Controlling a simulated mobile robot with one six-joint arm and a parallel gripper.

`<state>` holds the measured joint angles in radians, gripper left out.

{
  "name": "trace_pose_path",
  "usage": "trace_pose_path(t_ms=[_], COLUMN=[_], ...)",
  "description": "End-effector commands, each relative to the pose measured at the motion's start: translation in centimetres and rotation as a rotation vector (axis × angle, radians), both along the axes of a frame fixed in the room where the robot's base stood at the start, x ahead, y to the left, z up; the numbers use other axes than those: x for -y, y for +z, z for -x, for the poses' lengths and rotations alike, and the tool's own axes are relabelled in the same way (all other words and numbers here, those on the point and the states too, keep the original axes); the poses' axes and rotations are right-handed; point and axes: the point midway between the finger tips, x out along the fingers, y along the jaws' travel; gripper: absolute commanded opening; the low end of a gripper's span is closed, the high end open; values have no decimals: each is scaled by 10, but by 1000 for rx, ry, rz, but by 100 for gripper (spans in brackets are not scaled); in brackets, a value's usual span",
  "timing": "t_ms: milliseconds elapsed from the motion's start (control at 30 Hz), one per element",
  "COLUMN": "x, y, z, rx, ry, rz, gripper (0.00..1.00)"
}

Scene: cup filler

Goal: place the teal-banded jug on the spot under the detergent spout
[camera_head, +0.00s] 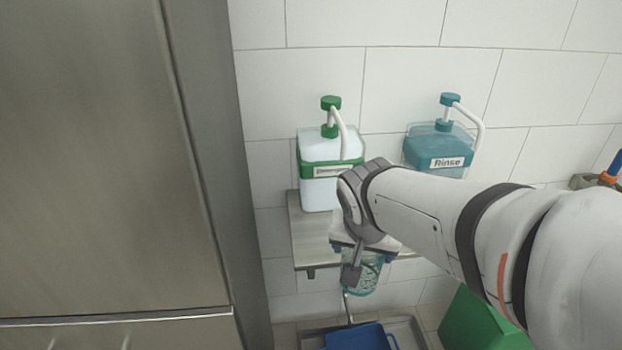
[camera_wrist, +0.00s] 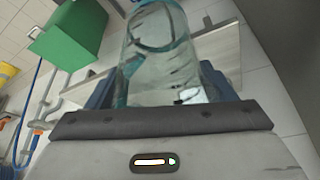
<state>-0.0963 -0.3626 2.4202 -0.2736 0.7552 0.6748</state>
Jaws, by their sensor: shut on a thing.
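The clear jug with teal edges (camera_head: 365,275) is held in my gripper (camera_head: 362,256), in front of and below the shelf's front edge. In the wrist view the jug (camera_wrist: 158,65) stands up between the two blue fingers of my gripper (camera_wrist: 160,92). The detergent dispenser (camera_head: 320,172), white with a green band and green pump, stands on the shelf (camera_head: 310,245) behind. Its white spout (camera_head: 340,132) curves down toward the front. The spot under the spout is hidden behind my wrist.
A teal rinse dispenser (camera_head: 438,150) stands to the right. A tall metal cabinet (camera_head: 110,160) closes off the left side. Below are a blue container (camera_head: 360,337) in a metal sink or tray and a green box (camera_head: 480,325). Blue and orange pipework (camera_head: 612,168) is at the far right.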

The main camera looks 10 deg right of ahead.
Motion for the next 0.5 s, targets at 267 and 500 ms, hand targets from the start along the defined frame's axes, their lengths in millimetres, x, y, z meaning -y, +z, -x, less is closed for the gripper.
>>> trace_pose_path(t_ms=[267, 500], x=[-2, -3], y=[0, 0], z=[-59, -116], rx=[-3, -3], ry=[7, 11], rz=[0, 0], gripper=[53, 53])
